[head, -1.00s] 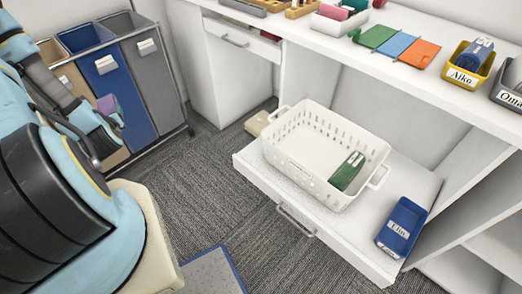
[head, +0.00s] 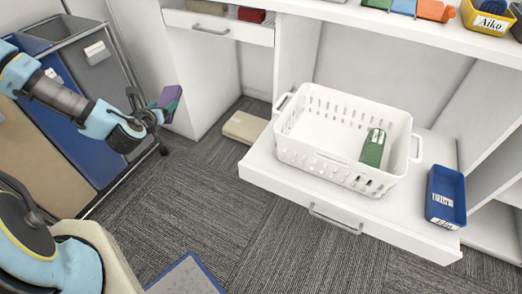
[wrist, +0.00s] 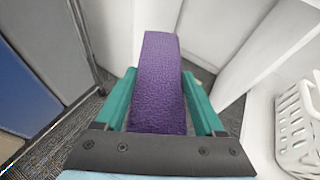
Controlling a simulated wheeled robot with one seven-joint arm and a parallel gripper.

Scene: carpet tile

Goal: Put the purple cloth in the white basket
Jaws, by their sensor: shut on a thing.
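The purple cloth (wrist: 160,85) is a folded strip standing between the two green fingers of my gripper (wrist: 162,100) in the wrist view. My gripper is shut on it and holds it in the air. In the head view the cloth (head: 171,95) shows small at the end of my arm, left of the basket. The white basket (head: 295,152) stands on a pulled-out drawer and has slotted walls and side handles. It also shows at the right edge of the wrist view (wrist: 284,128). A green folded item (head: 374,148) is inside the basket at its right side.
A blue bin labelled Elin (head: 446,197) stands on the drawer (head: 290,188) right of the basket. A beige block (head: 244,127) lies on the carpet left of the drawer. A sorter with fabric bins (head: 97,75) stands at the left.

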